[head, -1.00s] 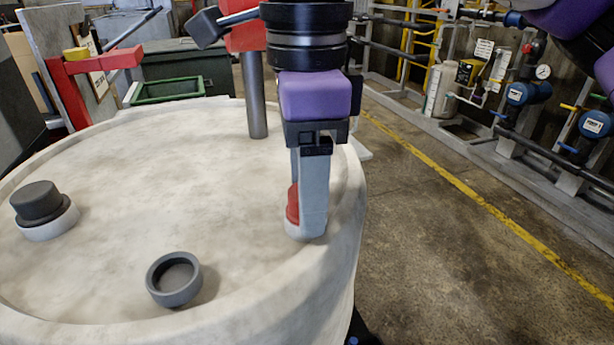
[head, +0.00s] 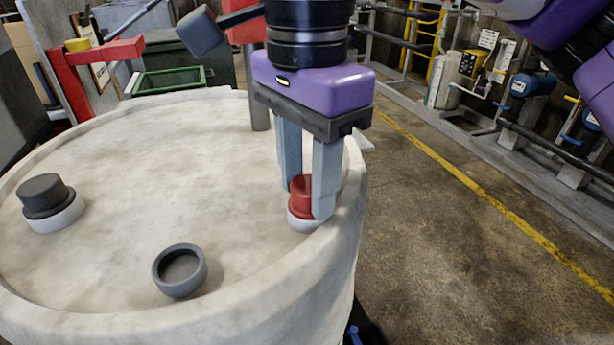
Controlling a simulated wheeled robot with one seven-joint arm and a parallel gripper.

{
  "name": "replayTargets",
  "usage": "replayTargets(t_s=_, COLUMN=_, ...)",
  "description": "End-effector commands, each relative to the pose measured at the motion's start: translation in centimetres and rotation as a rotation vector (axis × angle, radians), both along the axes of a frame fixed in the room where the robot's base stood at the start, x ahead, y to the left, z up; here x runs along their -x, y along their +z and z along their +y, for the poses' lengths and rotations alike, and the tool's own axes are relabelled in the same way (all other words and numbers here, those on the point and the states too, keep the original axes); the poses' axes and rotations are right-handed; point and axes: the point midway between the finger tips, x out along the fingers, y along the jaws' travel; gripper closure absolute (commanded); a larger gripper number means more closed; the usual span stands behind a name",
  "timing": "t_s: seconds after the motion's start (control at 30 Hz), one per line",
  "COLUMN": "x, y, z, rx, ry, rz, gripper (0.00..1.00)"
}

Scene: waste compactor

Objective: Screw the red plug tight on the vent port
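The red plug (head: 301,193) sits upright on a white round vent port (head: 300,224) near the right rim of the pale drum top. My gripper (head: 304,198) points straight down over it, with one finger on the left far side and the other on the right near side of the plug. The fingers straddle the plug. The near finger hides part of the plug's right side. I cannot tell whether either finger touches the plug, nor how far the plug is threaded in.
The drum top (head: 150,190) is mostly clear. A dark grey cap on a white port (head: 58,214) stands at the left, and a loose grey ring-shaped cap (head: 180,272) lies at the front. A grey post (head: 260,110) rises behind my gripper. Open floor lies to the right.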

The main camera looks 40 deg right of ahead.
Motion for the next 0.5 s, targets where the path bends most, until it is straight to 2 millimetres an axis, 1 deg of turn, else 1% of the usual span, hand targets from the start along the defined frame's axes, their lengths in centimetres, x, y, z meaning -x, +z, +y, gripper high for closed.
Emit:
replayTargets(t_s=0.03, x=0.0, y=0.0, z=-0.01, rx=0.0, ry=-0.001, rz=0.0, gripper=0.85)
replayTargets(t_s=0.1, x=0.0, y=0.0, z=-0.01, rx=0.0, ry=-0.001, rz=0.0, gripper=0.98)
replayTargets(t_s=0.13, x=0.01, y=-0.01, z=-0.01, rx=0.0, ry=-0.001, rz=0.0, gripper=1.0)
replayTargets(t_s=0.17, x=0.01, y=-0.01, z=-0.01, rx=0.0, ry=-0.001, rz=0.0, gripper=0.68)
replayTargets(t_s=0.3, x=0.01, y=-0.02, z=-0.01, rx=0.0, ry=-0.001, rz=0.001, gripper=0.95)
replayTargets(t_s=0.33, x=0.01, y=-0.02, z=-0.01, rx=0.0, ry=-0.001, rz=0.001, gripper=1.0)
replayTargets(t_s=0.43, x=0.01, y=-0.04, z=-0.02, rx=0.001, ry=-0.006, rz=0.001, gripper=1.0)
replayTargets(t_s=0.5, x=-0.01, y=-0.14, z=-0.05, rx=0.002, ry=-0.042, rz=0.0, gripper=1.0)
